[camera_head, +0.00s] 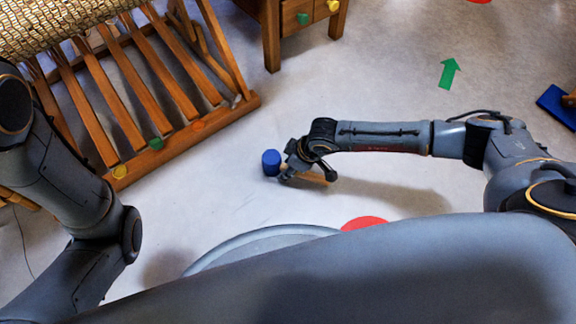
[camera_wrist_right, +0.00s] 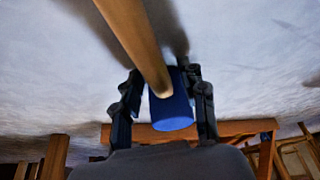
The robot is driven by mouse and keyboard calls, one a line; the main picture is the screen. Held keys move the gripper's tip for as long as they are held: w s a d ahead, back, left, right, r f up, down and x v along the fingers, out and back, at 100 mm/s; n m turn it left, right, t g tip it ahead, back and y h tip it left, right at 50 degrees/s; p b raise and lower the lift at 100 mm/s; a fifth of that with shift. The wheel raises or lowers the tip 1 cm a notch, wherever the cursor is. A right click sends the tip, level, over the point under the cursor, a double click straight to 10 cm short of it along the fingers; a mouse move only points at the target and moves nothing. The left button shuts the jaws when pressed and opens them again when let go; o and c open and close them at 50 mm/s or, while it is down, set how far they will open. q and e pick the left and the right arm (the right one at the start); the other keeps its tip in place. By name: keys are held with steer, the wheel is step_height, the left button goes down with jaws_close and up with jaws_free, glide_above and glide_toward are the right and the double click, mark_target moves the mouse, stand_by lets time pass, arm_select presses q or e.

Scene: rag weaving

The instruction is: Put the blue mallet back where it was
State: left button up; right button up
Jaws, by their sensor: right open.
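The blue mallet has a blue cylindrical head (camera_head: 271,162) and a wooden handle (camera_head: 314,177). It is over the pale floor in the middle of the head view. My right gripper (camera_head: 284,172) is at the mallet, just beside the head. In the right wrist view the blue head (camera_wrist_right: 171,111) sits between the two dark fingers (camera_wrist_right: 165,108), and the handle (camera_wrist_right: 134,38) runs up toward the top edge. The fingers are apart, with a narrow gap at each side of the head. I cannot tell whether the mallet rests on the floor. My left gripper is out of view.
A wooden loom frame (camera_head: 182,139) with slats and coloured dots stands at the left. A wooden table with knobs (camera_head: 271,35) is at the top. A green arrow (camera_head: 449,73), a red disc (camera_head: 364,223) and a blue object (camera_head: 557,106) show on the floor. The middle floor is mostly clear.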

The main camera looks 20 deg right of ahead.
steer(key=shift+r, duration=0.25)
steer(key=p+v, duration=0.7)
steer(key=v, duration=0.3)
steer(key=shift+r, duration=0.35)
steer(key=shift+s+d+r+p, duration=0.25)
steer(key=shift+r+p, duration=0.05)
steer(key=shift+r, duration=0.2)
